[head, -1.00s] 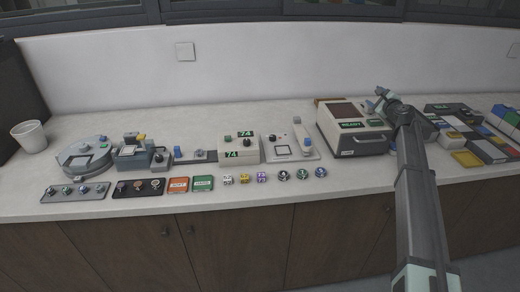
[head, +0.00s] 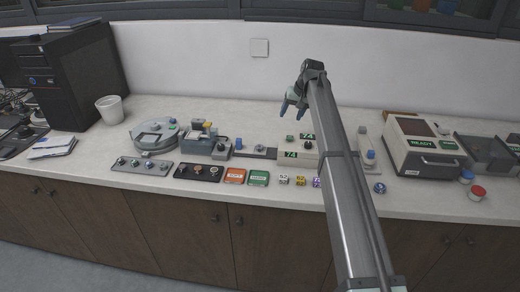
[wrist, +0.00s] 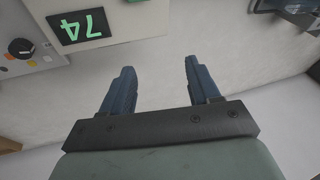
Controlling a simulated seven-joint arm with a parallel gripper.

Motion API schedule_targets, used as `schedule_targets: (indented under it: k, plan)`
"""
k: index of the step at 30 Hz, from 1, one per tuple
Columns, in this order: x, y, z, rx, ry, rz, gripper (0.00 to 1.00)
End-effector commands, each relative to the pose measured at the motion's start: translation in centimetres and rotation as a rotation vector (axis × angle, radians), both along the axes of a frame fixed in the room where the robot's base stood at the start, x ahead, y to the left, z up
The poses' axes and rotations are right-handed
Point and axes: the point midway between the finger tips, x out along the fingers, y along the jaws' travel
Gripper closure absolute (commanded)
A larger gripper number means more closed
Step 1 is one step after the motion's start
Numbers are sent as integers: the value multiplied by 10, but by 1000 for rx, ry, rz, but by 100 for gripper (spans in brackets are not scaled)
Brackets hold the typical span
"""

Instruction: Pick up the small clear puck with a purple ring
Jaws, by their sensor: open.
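A small puck with purple markings (head: 316,183) sits near the counter's front edge in the head view, at the right end of a visible row with a white one (head: 283,180) and a yellow one (head: 299,181). My arm partly covers it. My gripper (head: 293,110) is high above the back of the counter, behind the row and apart from it. In the wrist view my gripper (wrist: 158,66) is open, with only pale surface between its fingers. The purple puck does not show there.
A cream box with green "74" displays (head: 291,154) stands behind the row and shows in the wrist view (wrist: 97,41). Orange (head: 235,176) and green (head: 258,178) blocks lie left of the row. A "READY" machine (head: 423,158) stands right. A dark-topped puck (head: 380,188) sits right of my arm.

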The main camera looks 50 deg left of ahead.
Motion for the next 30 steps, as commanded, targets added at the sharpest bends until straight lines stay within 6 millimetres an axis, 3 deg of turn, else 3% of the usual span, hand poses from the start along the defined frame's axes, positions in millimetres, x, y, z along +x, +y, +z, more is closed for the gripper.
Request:
schedule_targets:
  k: [1, 3, 10, 15, 20, 30]
  plan:
    - [-23, 14, 4, -54, -25, 78, 39]
    - [-51, 23, 8, -129, -57, 177, 39]
    - [-111, 39, 21, -299, -118, 389, 39]
    - [-125, 40, 23, -342, -129, 437, 39]
    - [-126, 40, 12, -345, -129, 439, 39]
    - [-126, 39, -43, -342, -128, 437, 39]
